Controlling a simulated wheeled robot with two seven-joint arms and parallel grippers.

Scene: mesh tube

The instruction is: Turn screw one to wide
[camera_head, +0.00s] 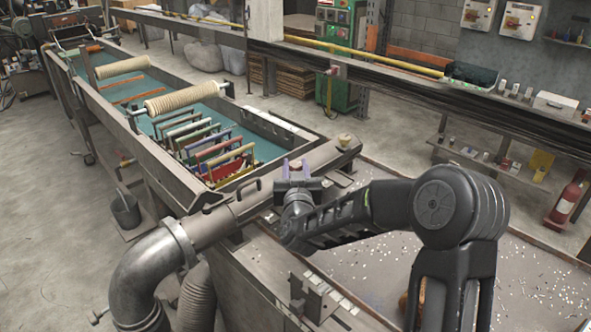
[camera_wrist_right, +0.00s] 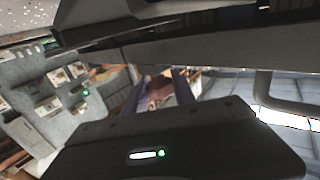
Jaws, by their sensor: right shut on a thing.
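My right gripper (camera_head: 296,168) is over the metal beam at the front end of the long trough, with its two purple fingers pointing away from me. The fingers are shut on a small brownish screw head (camera_head: 296,162). In the right wrist view, the same screw head (camera_wrist_right: 159,90) shows blurred between the purple fingers. Its lower part and its setting are hidden. A second, pale knob (camera_head: 344,140) stands on the right end of the beam, apart from the gripper. My left gripper is not in view.
A large grey pipe (camera_head: 150,265) bends down at the left of the beam. The trough (camera_head: 160,175) behind holds several coloured bars and two ribbed rollers. A small bracket (camera_head: 318,292) stands on the front ledge. A speckled tabletop (camera_head: 375,265) lies under my right arm.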

